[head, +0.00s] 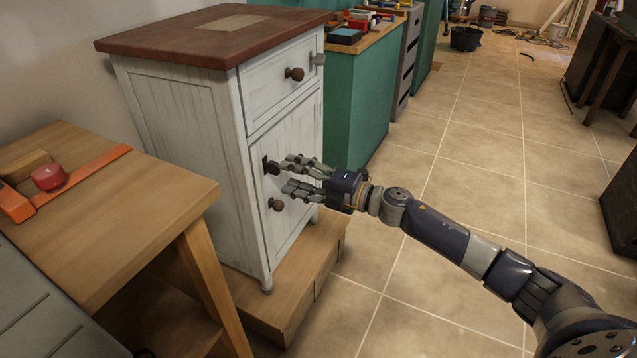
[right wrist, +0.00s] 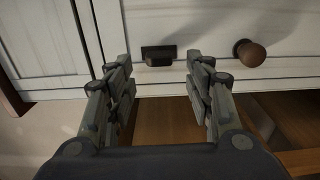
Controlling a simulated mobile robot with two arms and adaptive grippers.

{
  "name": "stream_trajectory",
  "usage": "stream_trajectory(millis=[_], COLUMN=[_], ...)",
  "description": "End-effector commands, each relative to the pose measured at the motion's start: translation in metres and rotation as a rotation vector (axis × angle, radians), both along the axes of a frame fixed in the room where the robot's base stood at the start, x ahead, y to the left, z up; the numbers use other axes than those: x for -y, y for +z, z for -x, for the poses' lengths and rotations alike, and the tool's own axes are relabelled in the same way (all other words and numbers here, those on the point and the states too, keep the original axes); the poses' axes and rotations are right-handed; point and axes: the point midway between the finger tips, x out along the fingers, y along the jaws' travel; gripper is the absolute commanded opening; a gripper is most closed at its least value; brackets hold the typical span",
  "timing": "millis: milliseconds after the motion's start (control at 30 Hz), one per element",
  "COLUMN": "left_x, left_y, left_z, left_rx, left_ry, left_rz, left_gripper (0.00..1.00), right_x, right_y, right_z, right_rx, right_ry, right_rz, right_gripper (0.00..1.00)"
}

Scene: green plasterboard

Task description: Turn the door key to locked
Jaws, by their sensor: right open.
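The door key (head: 271,167) is a dark piece in a dark plate on the white door (head: 296,150) of a cabinet, above the door's round brown knob (head: 276,204). My right gripper (head: 287,175) is open in front of the door, its fingers pointing at the key. In the right wrist view the key (right wrist: 158,60) shows between the two fingertips (right wrist: 160,66), just beyond them, with a gap on each side. The knob (right wrist: 249,52) lies to the right there. Whether the key is turned is too small to tell. My left gripper is not in view.
The white cabinet (head: 180,115) has a red-brown top and stands on a low wooden platform (head: 295,290). A wooden table (head: 110,220) with an orange tool stands at the left. Green cabinets (head: 355,100) stand behind. The tiled floor (head: 470,160) to the right is mostly clear.

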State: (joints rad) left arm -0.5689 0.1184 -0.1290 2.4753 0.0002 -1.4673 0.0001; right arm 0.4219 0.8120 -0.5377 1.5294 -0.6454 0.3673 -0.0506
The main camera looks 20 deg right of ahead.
Motion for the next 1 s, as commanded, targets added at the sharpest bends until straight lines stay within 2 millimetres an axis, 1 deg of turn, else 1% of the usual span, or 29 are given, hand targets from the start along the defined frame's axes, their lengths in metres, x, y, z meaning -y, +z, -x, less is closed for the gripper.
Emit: stream_trajectory(millis=[33, 200, 400, 600, 1000], left_x=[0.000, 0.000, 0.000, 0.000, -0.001], left_y=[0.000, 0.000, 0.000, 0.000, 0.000], left_z=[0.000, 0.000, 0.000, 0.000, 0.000], left_rx=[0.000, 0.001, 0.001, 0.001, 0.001], left_ry=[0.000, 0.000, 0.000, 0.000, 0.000], left_rz=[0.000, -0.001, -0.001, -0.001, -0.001], left_gripper=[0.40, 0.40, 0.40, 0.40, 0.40], right_x=[0.007, 0.026, 0.041, 0.048, 0.049], right_y=[-0.002, -0.002, -0.001, 0.000, 0.000], right_z=[0.009, 0.032, 0.051, 0.058, 0.059], right_rx=[-0.004, -0.004, -0.003, 0.000, 0.001], right_ry=[0.000, 0.000, 0.002, 0.001, 0.002], right_rz=[0.002, 0.002, 0.001, 0.001, 0.001], right_gripper=[0.48, 0.48, 0.48, 0.48, 0.48])
